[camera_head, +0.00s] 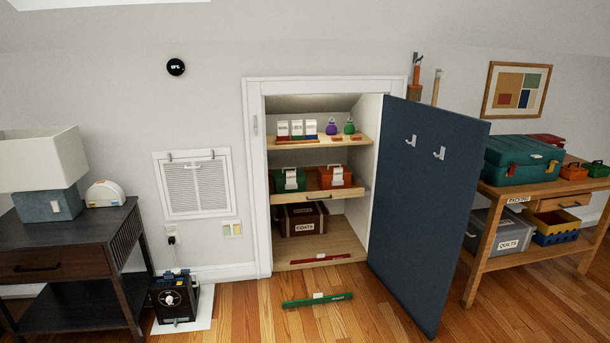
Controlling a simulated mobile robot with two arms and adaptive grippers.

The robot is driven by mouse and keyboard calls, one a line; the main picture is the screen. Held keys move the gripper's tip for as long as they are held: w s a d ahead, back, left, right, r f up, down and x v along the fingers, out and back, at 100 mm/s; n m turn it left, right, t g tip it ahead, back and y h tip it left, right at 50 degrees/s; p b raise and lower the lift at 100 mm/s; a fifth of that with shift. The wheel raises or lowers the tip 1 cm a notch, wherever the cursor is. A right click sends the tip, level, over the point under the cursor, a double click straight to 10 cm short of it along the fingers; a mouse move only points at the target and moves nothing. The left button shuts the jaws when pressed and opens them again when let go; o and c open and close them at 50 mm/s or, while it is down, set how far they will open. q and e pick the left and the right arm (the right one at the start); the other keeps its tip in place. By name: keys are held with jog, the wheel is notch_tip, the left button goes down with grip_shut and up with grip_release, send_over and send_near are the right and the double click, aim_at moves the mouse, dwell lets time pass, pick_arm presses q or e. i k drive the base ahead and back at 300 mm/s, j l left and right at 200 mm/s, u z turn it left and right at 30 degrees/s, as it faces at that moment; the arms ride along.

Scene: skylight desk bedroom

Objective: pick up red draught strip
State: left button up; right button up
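A long thin red strip (307,261) with a small white tag lies on the floor of the open wall closet, near its front edge. A similar green strip (330,300) with a white tag lies on the wooden floor in front of the closet. The red strip lies apart from the green one and nothing covers it. Neither of my grippers shows in the head view.
The blue closet door (430,210) stands open to the right of the opening. A black boxy device (172,300) sits on a white mat at the left, beside a dark side table (75,243). A wooden workbench (483,247) stands at the right. Inside, a COATS box (290,222) sits behind the red strip.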

aim_at(320, 257)
jog(key=i+z, duration=0.15)
jog(key=i, duration=0.4)
jog(key=i+l+z, duration=0.15)
jog(key=i, duration=0.4)
jog(key=i+j+z, duration=0.15)
jog(key=i, duration=0.4)
jog(key=i+j+z, duration=0.1)
jog(key=i, duration=0.4)
jog(key=i+j+z, duration=0.15)
jog(key=i, duration=0.4)
